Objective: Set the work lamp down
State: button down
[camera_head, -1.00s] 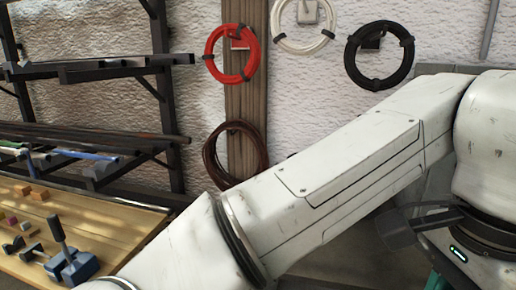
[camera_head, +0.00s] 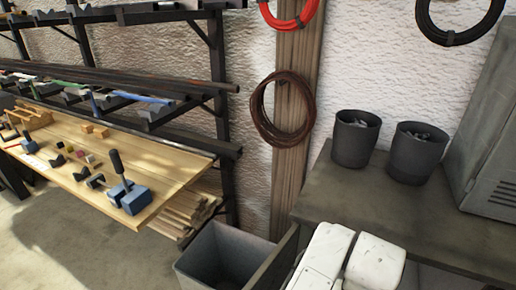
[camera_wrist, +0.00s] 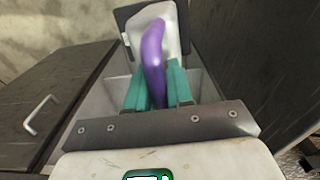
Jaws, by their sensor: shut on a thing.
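The work lamp (camera_wrist: 153,52) shows in the wrist view, with a curved purple handle and a pale head in a dark frame at the top of the picture. My gripper (camera_wrist: 158,88) has teal fingers, one on each side of the purple handle, and is shut on it. The lower end of the handle is hidden between the fingers. I cannot tell whether the lamp touches anything below. In the head view neither the lamp nor my gripper shows; only white parts of my arm appear at the bottom.
A grey worktop (camera_head: 330,190) bears two dark buckets (camera_head: 355,140) and (camera_head: 415,155) and a grey metal cabinet (camera_head: 490,130). A grey open bin (camera_head: 225,262) stands below. A wooden bench (camera_head: 75,165) with tools is at left. A dark front with a handle (camera_wrist: 42,115) shows in the wrist view.

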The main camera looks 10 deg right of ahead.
jog(key=w+f+n, duration=0.1)
jog(key=f+n, duration=0.1)
jog(key=f, duration=0.2)
jog(key=w+a+f+n, duration=0.1)
jog(key=w+f+n, duration=0.1)
jog(key=f, duration=0.2)
jog(key=w+a+f+n, duration=0.1)
jog(key=f+n, duration=0.1)
jog(key=f, duration=0.2)
jog(key=shift+w+f, duration=0.2)
jog(key=shift+f, duration=0.15)
jog(key=shift+w+d+r, duration=1)
jog(key=shift+w+r, duration=0.05)
jog(key=shift+w, duration=0.3)
jog(key=shift+s+a+f, duration=0.5)
jog(key=shift+s+a, duration=0.05)
jog(key=shift+s, duration=0.15)
jog(key=shift+s+a+f, duration=0.5)
jog(key=shift+s+a, duration=0.05)
jog(key=shift+s, duration=0.15)
jog(key=shift+a, duration=0.15)
